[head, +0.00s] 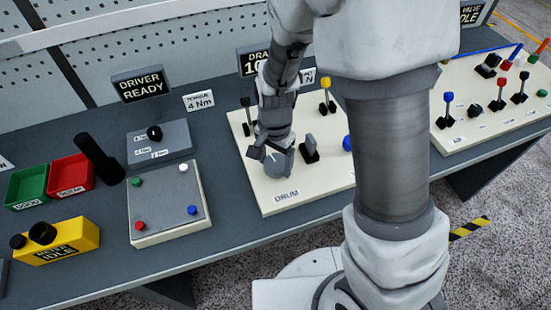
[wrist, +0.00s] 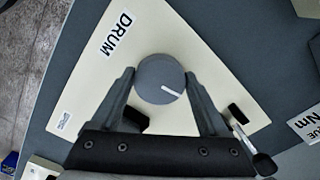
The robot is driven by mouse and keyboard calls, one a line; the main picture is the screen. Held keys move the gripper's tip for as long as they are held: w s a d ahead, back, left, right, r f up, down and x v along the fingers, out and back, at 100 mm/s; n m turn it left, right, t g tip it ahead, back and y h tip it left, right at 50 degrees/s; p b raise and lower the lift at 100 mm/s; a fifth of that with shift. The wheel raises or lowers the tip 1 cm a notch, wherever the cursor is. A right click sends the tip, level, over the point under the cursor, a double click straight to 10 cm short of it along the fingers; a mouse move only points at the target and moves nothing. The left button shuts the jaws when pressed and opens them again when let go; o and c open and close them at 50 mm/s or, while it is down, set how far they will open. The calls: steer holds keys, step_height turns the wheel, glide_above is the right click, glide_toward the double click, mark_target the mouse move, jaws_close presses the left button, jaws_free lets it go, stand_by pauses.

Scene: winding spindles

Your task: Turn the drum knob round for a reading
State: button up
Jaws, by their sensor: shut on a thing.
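The drum knob (wrist: 160,80) is a round grey knob with a white pointer line, on a cream panel (wrist: 203,42) labelled DRUM. In the wrist view it sits between the two fingertips of my gripper (wrist: 160,83), which are shut on its sides. The pointer line points to the lower right in that view. In the head view the knob (head: 278,163) shows below my gripper (head: 268,150), partly covered by the fingers. A display behind the panel (head: 256,62) is partly hidden by my arm, so its full reading cannot be read.
Beside the knob on the same panel stand a dark switch (head: 310,149), black and yellow levers (head: 325,95) and a blue knob (head: 347,143). To the left are a small panel with coloured buttons (head: 168,205), red and green bins (head: 70,174) and a yellow box (head: 62,242).

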mark_target(274, 163)
steer(key=m+p, duration=0.1)
steer(key=m, duration=0.2)
steer(key=shift+r+p, duration=0.15)
steer(key=shift+p, duration=0.2)
steer(key=shift+w+a+m+p, duration=0.1)
steer(key=shift+m+p, duration=0.5)
steer(key=shift+m, duration=0.8)
steer(key=o, duration=1.2)
steer(key=shift+o, duration=0.2)
step_height(274, 163, up, 17)
steer(key=p, duration=0.3)
steer(key=shift+r, duration=0.15)
